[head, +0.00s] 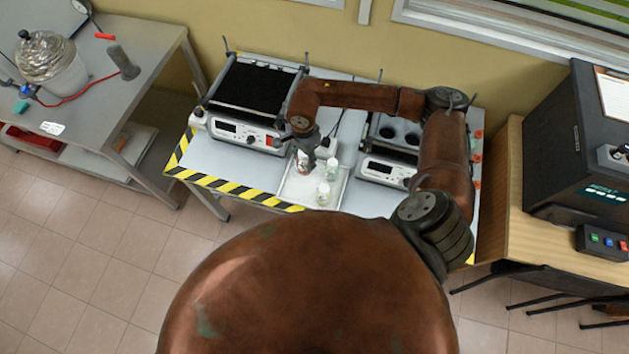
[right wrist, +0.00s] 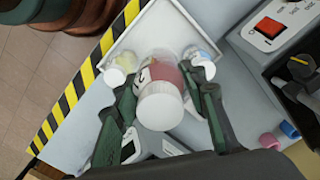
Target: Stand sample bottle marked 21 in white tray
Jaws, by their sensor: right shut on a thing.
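My right gripper (head: 305,150) is shut on a clear sample bottle with a white cap and reddish contents, which shows between the fingers in the right wrist view (right wrist: 161,108). Part of a dark mark shows on its label, but I cannot read the number. The held bottle is over the far left part of the white tray (head: 288,197), whose rim also shows in the right wrist view (right wrist: 128,40). I cannot tell whether its base touches the tray floor. Two other white-capped bottles stand in the tray, one near the front (head: 323,193), one farther back (head: 332,166).
A hotplate-like device (head: 245,134) stands left of the tray and another (head: 383,172) stands right of it. Yellow-black striped tape (head: 235,187) marks the table's front edge. A black machine (head: 570,150) is on the wooden table at right.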

